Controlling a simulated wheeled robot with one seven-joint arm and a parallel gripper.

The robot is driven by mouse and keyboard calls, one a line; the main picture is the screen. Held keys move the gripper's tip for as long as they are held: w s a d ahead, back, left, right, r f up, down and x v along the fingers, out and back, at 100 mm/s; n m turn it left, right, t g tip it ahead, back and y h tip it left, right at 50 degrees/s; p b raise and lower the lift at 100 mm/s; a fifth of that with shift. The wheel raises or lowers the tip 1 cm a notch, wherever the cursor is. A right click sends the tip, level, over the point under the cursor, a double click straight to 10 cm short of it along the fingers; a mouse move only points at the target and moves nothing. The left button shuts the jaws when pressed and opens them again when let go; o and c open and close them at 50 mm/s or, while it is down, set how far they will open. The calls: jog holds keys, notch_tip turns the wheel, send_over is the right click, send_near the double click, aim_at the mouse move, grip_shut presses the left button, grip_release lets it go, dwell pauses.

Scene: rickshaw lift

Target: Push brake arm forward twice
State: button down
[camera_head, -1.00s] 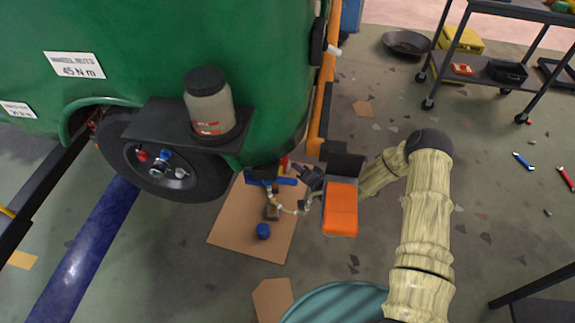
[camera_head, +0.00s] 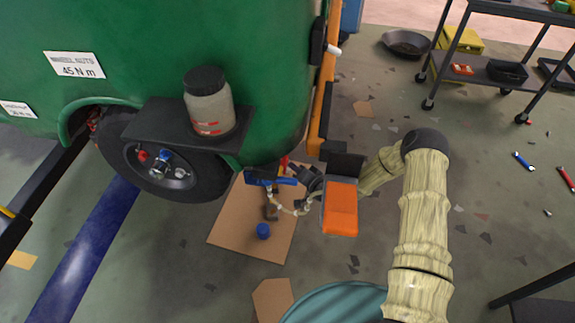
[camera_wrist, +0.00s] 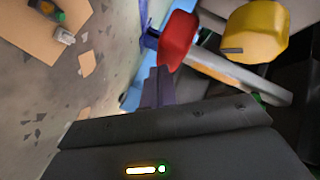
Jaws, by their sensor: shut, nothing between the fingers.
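A blue bar-shaped assembly (camera_head: 272,180) with a small red part (camera_head: 283,162) sits under the green body's lower edge, above a cardboard sheet. In the wrist view a red-capped part (camera_wrist: 177,40), a yellow cylinder (camera_wrist: 256,32) and a grey bar (camera_wrist: 240,78) lie just beyond my fingers. I cannot tell for sure which is the brake arm. My gripper (camera_head: 305,176) is shut and empty, beside the right end of the blue assembly. In the wrist view my gripper's closed fingers (camera_wrist: 158,88) point at the red part; whether they touch it is unclear.
The green rickshaw body (camera_head: 150,40) and its wheel (camera_head: 168,165) stand left of my gripper. An orange post (camera_head: 322,100) rises behind.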

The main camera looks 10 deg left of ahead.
jog(key=shift+a, duration=1.65)
dwell(1.6)
jog(key=shift+a+r+b, duration=0.25)
jog(key=shift+a+b, duration=0.05)
jog(key=shift+a, duration=0.5)
dwell(1.1)
jog(key=shift+d, duration=0.3)
jog(key=shift+d+f, duration=0.2)
jog(key=shift+d, duration=1.7)
jog(key=d, duration=0.5)
jog(key=shift+s, duration=0.15)
